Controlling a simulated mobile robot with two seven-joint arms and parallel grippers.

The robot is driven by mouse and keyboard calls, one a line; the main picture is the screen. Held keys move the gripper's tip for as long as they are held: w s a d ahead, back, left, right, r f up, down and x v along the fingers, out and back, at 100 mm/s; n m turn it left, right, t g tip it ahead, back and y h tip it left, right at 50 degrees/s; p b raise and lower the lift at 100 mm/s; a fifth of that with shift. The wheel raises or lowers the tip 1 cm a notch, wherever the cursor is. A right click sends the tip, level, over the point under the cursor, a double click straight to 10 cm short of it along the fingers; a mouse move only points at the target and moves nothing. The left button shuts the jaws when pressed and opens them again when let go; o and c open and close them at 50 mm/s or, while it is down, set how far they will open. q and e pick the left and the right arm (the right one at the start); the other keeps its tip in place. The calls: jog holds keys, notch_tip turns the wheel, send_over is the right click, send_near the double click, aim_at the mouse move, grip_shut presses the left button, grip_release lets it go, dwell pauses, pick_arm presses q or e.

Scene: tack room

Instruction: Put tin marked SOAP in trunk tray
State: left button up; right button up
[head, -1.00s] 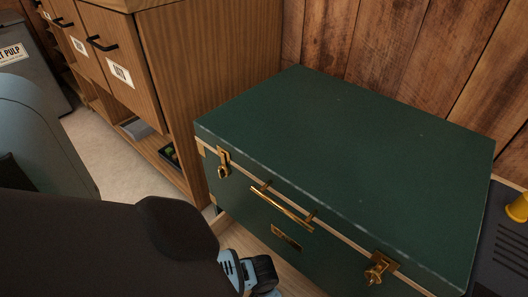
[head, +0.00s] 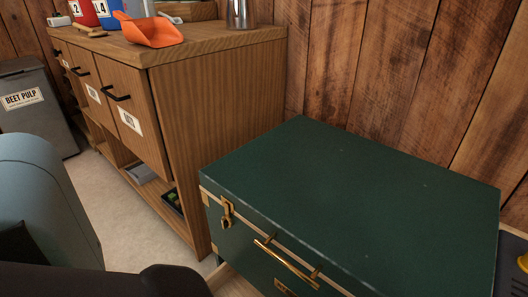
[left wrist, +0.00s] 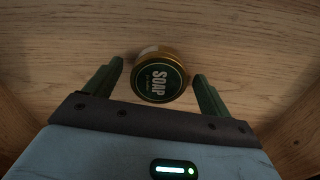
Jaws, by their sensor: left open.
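In the left wrist view, a round tin marked SOAP (left wrist: 160,80), with a dark green label and gold rim, sits on a pale wooden surface. My left gripper (left wrist: 158,82) is open, with one dark green finger on each side of the tin and small gaps between. The green trunk (head: 370,190) with brass fittings stands at the right in the head view. Its lid is closed, so its tray is hidden. The left fingers and the tin are not visible in the head view. My right gripper is in neither view.
A wooden cabinet (head: 215,120) with labelled drawers stands left of the trunk. An orange scoop (head: 152,31) and a metal cup (head: 240,13) are on its top. A grey BEET PULP bin (head: 36,110) is at far left. A plank wall backs the trunk.

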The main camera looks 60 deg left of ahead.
pick_arm(q)
notch_tip(320, 180, up, 11)
jog(key=p, duration=0.6)
jog(key=shift+r, duration=0.2)
